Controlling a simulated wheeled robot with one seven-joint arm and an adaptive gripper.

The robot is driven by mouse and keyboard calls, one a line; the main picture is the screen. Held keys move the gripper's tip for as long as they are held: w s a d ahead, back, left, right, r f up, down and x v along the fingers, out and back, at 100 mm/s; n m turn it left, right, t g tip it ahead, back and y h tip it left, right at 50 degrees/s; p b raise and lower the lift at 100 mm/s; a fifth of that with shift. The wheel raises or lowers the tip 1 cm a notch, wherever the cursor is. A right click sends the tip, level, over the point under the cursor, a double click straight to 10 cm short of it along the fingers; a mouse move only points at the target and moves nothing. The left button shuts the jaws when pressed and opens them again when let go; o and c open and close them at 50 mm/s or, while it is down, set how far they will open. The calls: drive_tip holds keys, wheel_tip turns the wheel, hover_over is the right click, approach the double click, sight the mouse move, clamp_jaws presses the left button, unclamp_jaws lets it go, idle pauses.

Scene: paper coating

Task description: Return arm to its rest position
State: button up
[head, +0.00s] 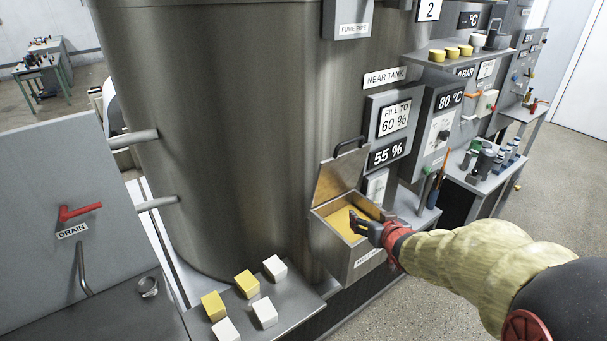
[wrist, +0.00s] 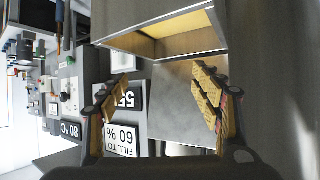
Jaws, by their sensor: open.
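My gripper (head: 362,222) is at the end of my arm, which reaches in from the right in the head view. It is in front of the open metal box (head: 362,262) on the tank's side, over or near its mouth. In the wrist view my gripper (wrist: 160,105) has its two padded fingers spread wide with nothing between them. The box's raised lid (head: 340,176) stands behind the gripper, and it shows between the fingers in the wrist view (wrist: 182,100). Yellow material shows inside the box. I cannot tell whether the fingers touch the box.
The big steel tank (head: 230,130) stands close on the left. A shelf (head: 290,305) below holds several yellow and white blocks. Panels reading 55 % (head: 387,153) and 80 °C (head: 450,100) are right of the lid. A side bench (head: 480,178) holds bottles. Floor (head: 540,200) is clear at right.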

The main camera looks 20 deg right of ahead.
drive_tip(key=shift+r, duration=0.1)
drive_tip(key=s+a+r+g+b, duration=0.1)
drive_tip(key=s+a+g, duration=0.1)
drive_tip(key=s+a, duration=0.4)
drive_tip(key=s+a+r+n+g+y+b, duration=0.1)
drive_tip(key=s+a, duration=0.4)
drive_tip(key=s, duration=0.7)
drive_tip(key=s+a+r+n+g+y+b, duration=0.1)
drive_tip(key=s+a+g+b, duration=0.1)
drive_tip(key=s+a, duration=0.4)
drive_tip(key=s+g, duration=0.1)
drive_tip(key=s, duration=0.2)
drive_tip(key=shift+s+a, duration=0.35)
drive_tip(key=shift+s, duration=0.05)
drive_tip(key=shift+c, duration=0.2)
